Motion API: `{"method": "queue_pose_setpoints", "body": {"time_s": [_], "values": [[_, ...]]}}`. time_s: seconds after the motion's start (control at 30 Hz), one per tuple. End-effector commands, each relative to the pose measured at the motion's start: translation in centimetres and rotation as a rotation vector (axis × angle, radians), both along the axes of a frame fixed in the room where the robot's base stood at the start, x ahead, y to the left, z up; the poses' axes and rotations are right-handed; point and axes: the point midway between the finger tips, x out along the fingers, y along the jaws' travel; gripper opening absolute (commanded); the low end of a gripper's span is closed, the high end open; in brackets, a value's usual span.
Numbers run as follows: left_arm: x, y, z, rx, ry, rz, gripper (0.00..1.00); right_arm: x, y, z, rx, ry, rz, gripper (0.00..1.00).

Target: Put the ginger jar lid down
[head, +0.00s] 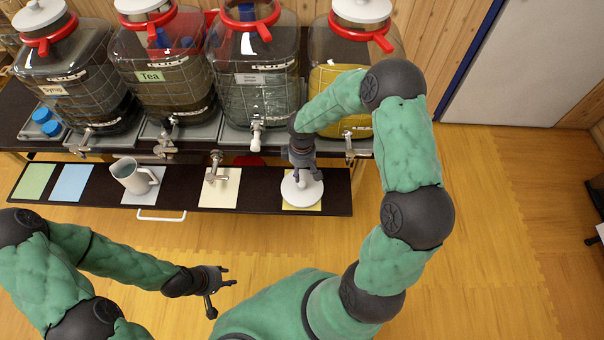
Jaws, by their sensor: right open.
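My left gripper (225,293) is open and empty, above the floor in front of the shelf.
Other large jars stand behind: Syrup (62,62), Tea (150,77) and a yellow-filled one (330,85). A white pitcher (132,179) and a metal tap (214,168) stand on the shelf. Green (35,181) and blue (69,183) squares are bare. Open floor lies right.

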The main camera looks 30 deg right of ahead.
Motion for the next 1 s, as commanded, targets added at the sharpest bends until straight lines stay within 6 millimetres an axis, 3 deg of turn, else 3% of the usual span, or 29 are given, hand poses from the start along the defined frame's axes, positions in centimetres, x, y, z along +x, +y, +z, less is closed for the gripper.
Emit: {"method": "queue_pose_setpoints", "body": {"time_s": [0.13, 0.33, 0.47, 0.53, 0.7, 0.8, 1.0], "values": [[0.0, 0.0, 1.0, 0.0, 0.0, 0.0, 0.4, 0.0, 0.0, 2.3, 0.0, -0.002, 0.001, 0.52], [0.0, 0.0, 1.2, 0.0, 0.0, 0.0, 0.4, -0.3, 0.6, 2.7, 0.013, 0.004, -0.005, 0.52], [0.0, 0.0, 1.2, 0.0, 0.0, 0.0, 0.4, -1.6, 3.6, 0.5, 0.092, 0.014, -0.053, 0.52], [0.0, 0.0, 1.2, 0.0, 0.0, 0.0, 0.4, -3.0, 6.3, -1.4, 0.157, 0.024, -0.107, 0.52], [0.0, 0.0, 1.2, 0.0, 0.0, 0.0, 0.4, -7.3, 12.7, -5.4, 0.302, 0.056, -0.311, 0.52], [0.0, 0.0, 1.2, 0.0, 0.0, 0.0, 0.4, -10.1, 15.4, -7.1, 0.348, 0.077, -0.447, 0.52], [0.0, 0.0, 1.2, 0.0, 0.0, 0.0, 0.4, -14.8, 17.8, -9.1, 0.357, 0.1, -0.67, 0.52]]}}
